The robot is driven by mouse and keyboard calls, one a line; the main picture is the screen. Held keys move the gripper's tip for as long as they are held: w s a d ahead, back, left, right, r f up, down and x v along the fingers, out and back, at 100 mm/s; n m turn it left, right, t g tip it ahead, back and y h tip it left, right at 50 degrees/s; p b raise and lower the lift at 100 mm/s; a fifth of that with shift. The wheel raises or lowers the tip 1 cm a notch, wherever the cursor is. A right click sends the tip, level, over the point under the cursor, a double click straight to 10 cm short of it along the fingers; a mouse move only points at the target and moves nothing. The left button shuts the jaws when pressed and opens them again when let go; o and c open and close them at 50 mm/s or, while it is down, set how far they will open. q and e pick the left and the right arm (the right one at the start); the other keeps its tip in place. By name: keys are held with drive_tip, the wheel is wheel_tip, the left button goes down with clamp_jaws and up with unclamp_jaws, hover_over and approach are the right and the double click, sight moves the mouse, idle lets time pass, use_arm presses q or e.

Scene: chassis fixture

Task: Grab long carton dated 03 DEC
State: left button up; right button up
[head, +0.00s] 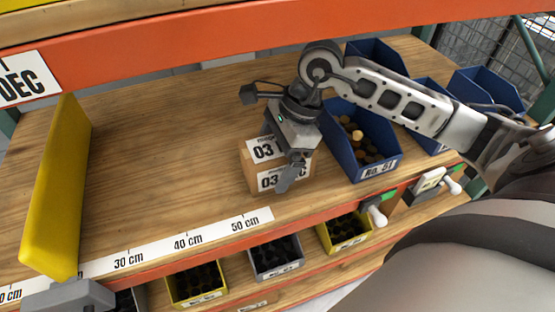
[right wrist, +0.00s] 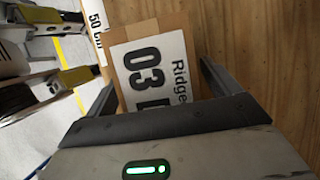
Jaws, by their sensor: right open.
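A brown carton (head: 247,172) stands on the wooden shelf, with white labels on its top and front. The labels read "03" and are partly covered by my gripper in the head view. In the right wrist view the carton (right wrist: 155,65) shows "03" and the start of a letter; the full month is cut off. My right gripper (head: 284,160) is over the carton, pointing down. In the right wrist view its open fingers (right wrist: 157,80) lie on either side of the carton; contact cannot be told.
A yellow divider (head: 57,190) stands at the left. A blue bin (head: 352,150) with round pieces stands right of the carton, with more blue bins beyond. A centimetre strip (head: 150,250) runs along the front edge. Small bins sit below. The shelf between divider and carton is clear.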

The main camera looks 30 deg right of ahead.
idle(0.3)
drive_tip(key=c, duration=1.4)
drive_tip(key=shift+c, duration=0.2)
drive_tip(key=shift+r, duration=0.1)
